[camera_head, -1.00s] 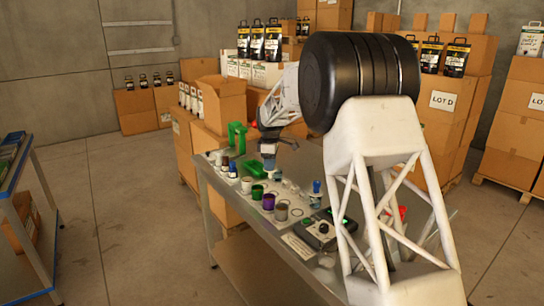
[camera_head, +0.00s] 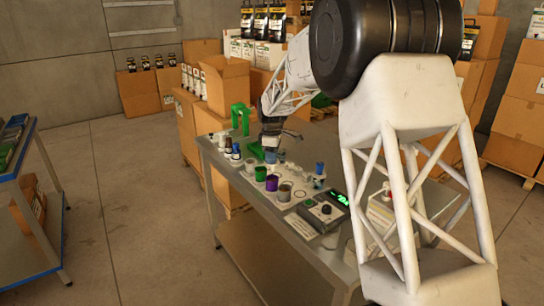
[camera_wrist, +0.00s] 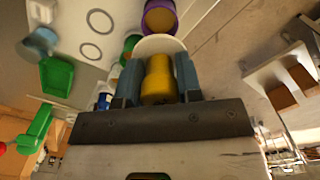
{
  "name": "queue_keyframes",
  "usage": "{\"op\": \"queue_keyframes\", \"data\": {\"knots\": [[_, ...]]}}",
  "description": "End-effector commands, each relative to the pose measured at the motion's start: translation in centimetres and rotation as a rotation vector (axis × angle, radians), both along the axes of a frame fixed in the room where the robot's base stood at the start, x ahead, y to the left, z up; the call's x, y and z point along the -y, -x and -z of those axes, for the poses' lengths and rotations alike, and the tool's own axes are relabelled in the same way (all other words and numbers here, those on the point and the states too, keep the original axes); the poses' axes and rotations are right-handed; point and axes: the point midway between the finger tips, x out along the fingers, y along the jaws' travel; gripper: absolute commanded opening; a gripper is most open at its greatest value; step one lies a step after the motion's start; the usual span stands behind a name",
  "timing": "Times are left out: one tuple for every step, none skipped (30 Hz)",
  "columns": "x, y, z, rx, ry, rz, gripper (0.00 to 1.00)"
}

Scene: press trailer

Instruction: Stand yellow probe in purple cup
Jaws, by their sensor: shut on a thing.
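The yellow probe (camera_wrist: 158,82) is held between the two blue-grey fingers of my gripper (camera_wrist: 156,76) in the wrist view. A round white thing lies just past the probe's far end; I cannot tell if they touch. The purple cup (camera_wrist: 159,17) is beyond it at the top edge, apart from the probe, its inside looking orange-brown. In the head view the purple cup (camera_head: 272,184) stands on the bench in a row between a green and a grey cup. My gripper (camera_head: 271,146) is behind that row, low over the bench; the probe is too small to make out there.
The green cup (camera_head: 260,173) and grey cup (camera_head: 284,193) stand close on either side of the purple one. A green tray (camera_wrist: 56,76), a green bracket (camera_head: 240,118) and small bottles (camera_head: 232,150) are nearby. A control box (camera_head: 322,212) sits toward the front.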

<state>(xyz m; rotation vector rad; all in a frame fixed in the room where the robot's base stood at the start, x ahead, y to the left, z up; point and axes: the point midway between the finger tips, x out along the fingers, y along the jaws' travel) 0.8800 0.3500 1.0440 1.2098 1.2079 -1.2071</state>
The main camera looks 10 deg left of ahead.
Motion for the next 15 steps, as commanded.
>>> {"op": "queue_keyframes", "data": {"knots": [[0.0, 0.0, 0.1, 0.0, 0.0, 0.0, 0.08], [0.0, 0.0, 0.1, 0.0, 0.0, 0.0, 0.08], [0.0, 0.0, 0.2, 0.0, 0.0, 0.0, 0.08], [0.0, 0.0, 0.3, 0.0, 0.0, 0.0, 0.08], [0.0, 0.0, 0.4, 0.0, 0.0, 0.0, 0.08], [0.0, 0.0, 0.6, 0.0, 0.0, 0.0, 0.08], [0.0, 0.0, 0.7, 0.0, 0.0, 0.0, 0.08], [0.0, 0.0, 0.9, 0.0, 0.0, 0.0, 0.08], [0.0, 0.0, 1.1, 0.0, 0.0, 0.0, 0.08], [0.0, 0.0, 1.3, -0.001, 0.0, 0.0, 0.08], [0.0, 0.0, 1.5, -0.001, 0.0, 0.0, 0.08], [0.0, 0.0, 1.8, -0.001, 0.001, 0.0, 0.08], [0.0, 0.0, 2.0, -0.001, 0.001, 0.0, 0.08], [0.0, 0.0, 2.2, -0.001, 0.001, 0.0, 0.08], [0.0, 0.0, 2.5, -0.001, 0.0, 0.0, 0.08]]}}
